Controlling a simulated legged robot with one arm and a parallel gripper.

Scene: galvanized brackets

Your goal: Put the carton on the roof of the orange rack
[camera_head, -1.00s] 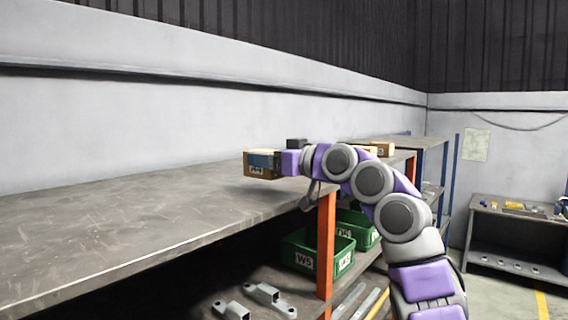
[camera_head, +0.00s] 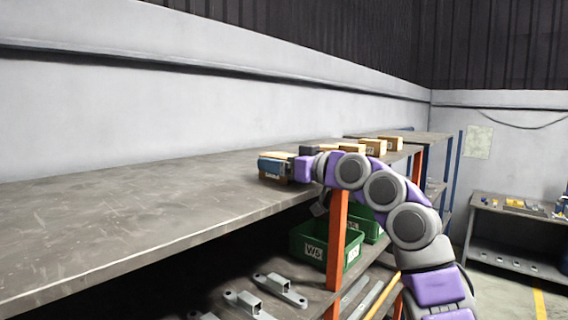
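An orange post (camera_head: 336,250) of the rack stands below my arm.
Several other cartons (camera_head: 372,147) stand behind my arm. Green bins (camera_head: 318,246) and metal brackets (camera_head: 270,290) are on the shelf below. The left part of the roof is clear. A grey workbench (camera_head: 505,212) stands at the right.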

